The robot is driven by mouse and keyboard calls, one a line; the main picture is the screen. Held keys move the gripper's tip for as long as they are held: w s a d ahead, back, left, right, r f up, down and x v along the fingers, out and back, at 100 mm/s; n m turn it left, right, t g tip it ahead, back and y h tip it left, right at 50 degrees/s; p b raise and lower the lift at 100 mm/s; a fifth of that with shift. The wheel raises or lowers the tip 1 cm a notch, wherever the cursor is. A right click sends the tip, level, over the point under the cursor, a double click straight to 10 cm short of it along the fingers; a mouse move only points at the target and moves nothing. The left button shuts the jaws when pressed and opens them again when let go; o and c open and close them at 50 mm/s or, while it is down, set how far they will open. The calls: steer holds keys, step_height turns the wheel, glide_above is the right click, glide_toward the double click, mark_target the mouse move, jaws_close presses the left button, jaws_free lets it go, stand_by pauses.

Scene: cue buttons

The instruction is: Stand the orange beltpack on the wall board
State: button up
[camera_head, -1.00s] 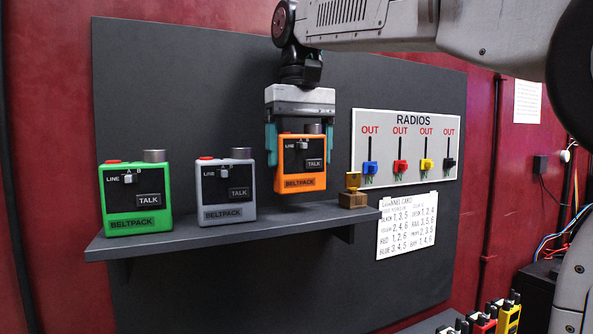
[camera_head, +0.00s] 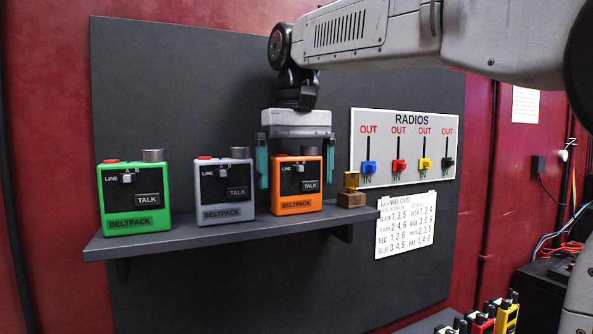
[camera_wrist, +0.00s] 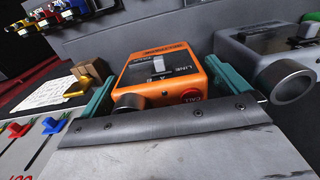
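The orange beltpack (camera_head: 297,185) stands upright on the dark shelf (camera_head: 190,238) of the wall board (camera_head: 200,90), at the right end of the row. My gripper (camera_head: 296,170) is above it, pointing down, its teal fingers on either side with gaps between them and the case. It is open. In the wrist view the orange beltpack (camera_wrist: 165,75) lies between the spread fingers (camera_wrist: 165,95), its red call button and round knob towards me. The beltpack's back is hidden.
A grey beltpack (camera_head: 225,190) stands close on the left, with a green beltpack (camera_head: 134,200) beyond it. A small wooden block with a yellow top (camera_head: 351,190) is close on the right. The radios panel (camera_head: 405,147) hangs further right.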

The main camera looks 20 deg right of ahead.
steer(key=shift+r, duration=3.9)
